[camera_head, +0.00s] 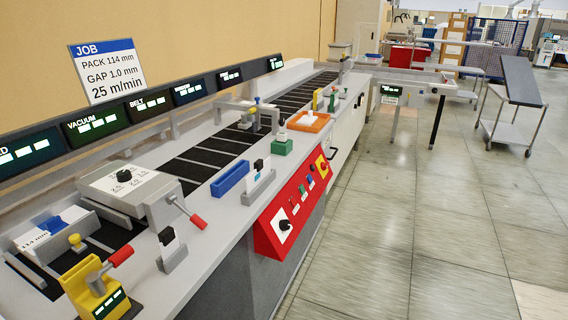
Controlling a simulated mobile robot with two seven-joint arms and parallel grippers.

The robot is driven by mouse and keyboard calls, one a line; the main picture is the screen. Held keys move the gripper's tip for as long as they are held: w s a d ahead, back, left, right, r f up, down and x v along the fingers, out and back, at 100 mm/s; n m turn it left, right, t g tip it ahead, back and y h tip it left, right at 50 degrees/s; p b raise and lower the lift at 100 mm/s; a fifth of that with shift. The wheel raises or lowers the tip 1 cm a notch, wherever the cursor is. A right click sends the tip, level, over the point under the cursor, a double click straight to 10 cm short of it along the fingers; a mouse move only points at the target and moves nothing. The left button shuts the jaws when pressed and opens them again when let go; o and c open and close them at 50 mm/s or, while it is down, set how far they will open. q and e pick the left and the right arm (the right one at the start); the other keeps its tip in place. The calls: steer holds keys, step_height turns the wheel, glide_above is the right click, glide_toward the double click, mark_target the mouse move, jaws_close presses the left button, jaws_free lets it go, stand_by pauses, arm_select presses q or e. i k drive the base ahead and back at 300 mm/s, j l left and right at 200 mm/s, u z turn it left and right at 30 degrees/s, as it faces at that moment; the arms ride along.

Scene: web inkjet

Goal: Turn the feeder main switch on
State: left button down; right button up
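A red control panel (300,203) is on the front of the long feeder machine. At its near lower end is a white plate with a black rotary knob (284,226). Several small coloured buttons (304,190) run along its middle. At its far upper end is a yellow plate with a red control (323,165). I cannot read the panel labels, so I cannot tell which control is the main switch or its position. Neither of my grippers shows in the head view.
The machine's top carries a blue block (230,178), an orange tray (309,121) and red-handled levers (185,212). Lit displays (96,123) and a job sign (101,71) stand behind. The tiled floor (420,220) to the right is clear; a cart (510,105) stands farther back.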

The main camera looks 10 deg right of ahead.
mark_target(324, 165)
steer(key=i+l+u, duration=0.2)
steer(key=l+u, duration=0.2)
steer(key=i+l+u, duration=0.1)
steer(key=l+u, duration=0.25)
steer(key=i+l+u, duration=0.15)
steer(key=l, duration=0.3)
steer(key=l+u, duration=0.2)
steer(key=l, duration=0.25)
steer(key=i+l, duration=0.1)
steer(key=l, duration=0.7)
steer(key=l+u, duration=0.1)
steer(key=l, duration=0.75)
steer(key=i+l, duration=0.15)
steer(key=l, duration=0.65)
